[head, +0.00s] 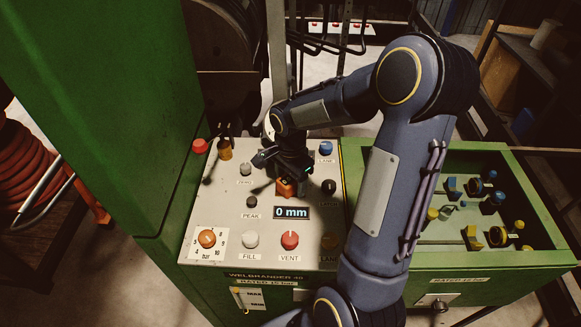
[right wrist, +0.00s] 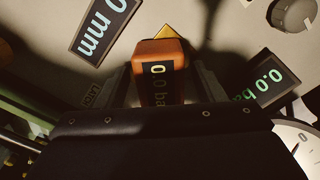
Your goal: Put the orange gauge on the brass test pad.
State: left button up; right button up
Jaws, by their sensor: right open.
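The orange gauge (head: 286,188) is a small block on the pale control panel, partly hidden by my right gripper (head: 283,170). In the right wrist view the gauge (right wrist: 160,50) shows its dark display reading zero. A gold-yellow corner, which looks like the brass test pad (right wrist: 165,32), peeks out past the gauge's far edge; the rest is hidden. The gauge appears to be over the pad, turned relative to it. My right gripper is open, with its fingers on either side of the gauge. My left gripper is not in view.
The panel (head: 228,188) carries several knobs, including a red one (head: 289,240) and a blue one (head: 326,148). The "0 mm" display (head: 291,212) is just in front of the gauge. A green tray (head: 540,215) with fittings is on the right. A green wall (head: 100,100) rises on the left.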

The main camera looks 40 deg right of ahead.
notch_tip(320, 180, up, 12)
jog(key=s+a+n+t+y, duration=0.3)
jog(key=s+a+n+t, duration=0.2)
jog(key=s+a+n, duration=0.8)
jog(key=s+n, duration=0.2)
jog(key=s, duration=0.1)
jog(key=shift+s+f+t+y+b, duration=0.2)
jog(key=shift+t+y+b, duration=0.1)
jog(key=shift+y, duration=0.1)
dwell(0.3)
